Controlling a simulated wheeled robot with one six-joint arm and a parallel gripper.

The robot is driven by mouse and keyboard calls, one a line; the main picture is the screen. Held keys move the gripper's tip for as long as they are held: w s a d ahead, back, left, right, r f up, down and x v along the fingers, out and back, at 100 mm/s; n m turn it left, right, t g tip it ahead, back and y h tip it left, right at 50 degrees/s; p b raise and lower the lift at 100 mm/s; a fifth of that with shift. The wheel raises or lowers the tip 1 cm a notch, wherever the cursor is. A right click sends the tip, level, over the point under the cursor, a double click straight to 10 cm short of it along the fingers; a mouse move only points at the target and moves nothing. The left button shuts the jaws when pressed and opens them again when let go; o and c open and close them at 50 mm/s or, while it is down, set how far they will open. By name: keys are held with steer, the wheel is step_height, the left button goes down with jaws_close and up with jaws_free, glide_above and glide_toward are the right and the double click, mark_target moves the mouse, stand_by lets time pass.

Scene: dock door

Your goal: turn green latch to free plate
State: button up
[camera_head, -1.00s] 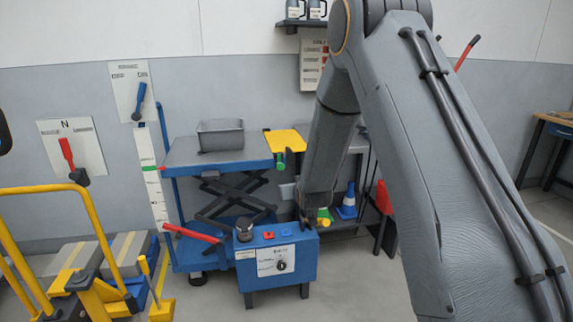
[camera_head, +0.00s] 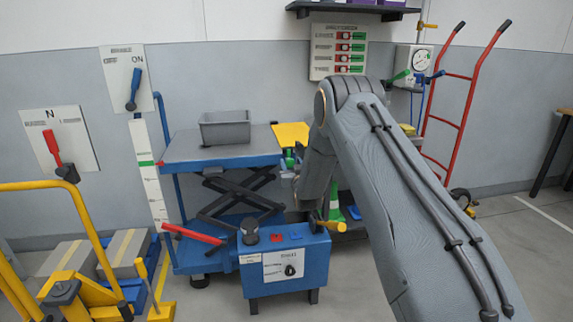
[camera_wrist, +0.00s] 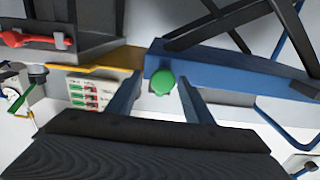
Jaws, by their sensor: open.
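The green latch (camera_head: 290,159) is at the right end of the blue lift table (camera_head: 225,160), just below the yellow plate (camera_head: 291,135). In the wrist view its round green knob (camera_wrist: 162,83) shows between the two finger tips. My gripper (camera_wrist: 160,88) is open, with one finger on each side of the knob. I cannot tell whether either finger touches it. The yellow plate (camera_wrist: 100,62) also shows in the wrist view, left of the knob. In the head view my arm hides most of the gripper and part of the plate's right side.
A grey bin (camera_head: 225,128) stands on the lift table. A yellow pallet truck (camera_head: 60,190) is at the left. A red hand truck (camera_head: 450,120) leans at the right wall.

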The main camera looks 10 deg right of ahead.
steer(key=shift+w+a, duration=0.15)
steer(key=shift+w, duration=0.5)
